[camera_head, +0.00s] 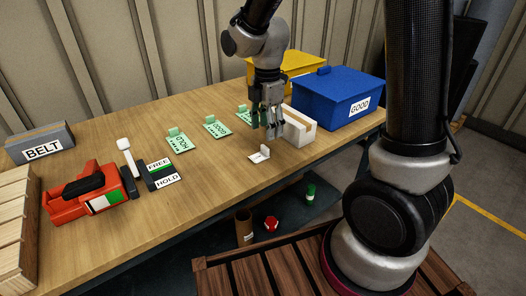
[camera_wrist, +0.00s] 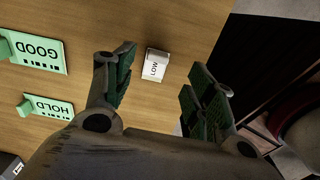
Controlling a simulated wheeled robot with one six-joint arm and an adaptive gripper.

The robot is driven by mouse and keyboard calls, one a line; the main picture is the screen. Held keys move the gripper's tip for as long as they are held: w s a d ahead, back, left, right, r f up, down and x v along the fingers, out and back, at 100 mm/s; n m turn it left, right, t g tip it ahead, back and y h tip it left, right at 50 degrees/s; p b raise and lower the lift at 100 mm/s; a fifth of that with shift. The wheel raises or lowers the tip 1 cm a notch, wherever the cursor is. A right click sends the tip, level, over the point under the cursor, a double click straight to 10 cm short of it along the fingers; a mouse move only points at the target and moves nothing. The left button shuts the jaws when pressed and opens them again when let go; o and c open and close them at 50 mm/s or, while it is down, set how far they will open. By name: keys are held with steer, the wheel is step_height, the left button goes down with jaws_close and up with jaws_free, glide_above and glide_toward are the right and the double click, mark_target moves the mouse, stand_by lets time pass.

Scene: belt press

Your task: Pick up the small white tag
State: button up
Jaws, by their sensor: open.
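The small white tag (camera_head: 260,155) lies on the wooden table near its front edge, with a small upright tab at one side. My gripper (camera_head: 273,134) points down above the table, just behind and right of the tag in the head view. Its fingers are spread wide with nothing between them; they also frame the tag in the wrist view (camera_wrist: 166,66). They look apart from it.
Green HOLD (camera_head: 183,143) and GOOD (camera_head: 217,128) cards lie to the left, with another green card (camera_head: 243,116) behind. A white slotted block (camera_head: 300,127) stands close right of my gripper. Blue GOOD (camera_head: 340,98) and yellow (camera_head: 300,62) bins stand behind.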

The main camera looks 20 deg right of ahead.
mark_target(265, 147)
steer(key=f, duration=0.8)
steer(key=shift+a, duration=0.25)
steer(key=shift+r, duration=0.1)
steer(key=c, duration=0.8)
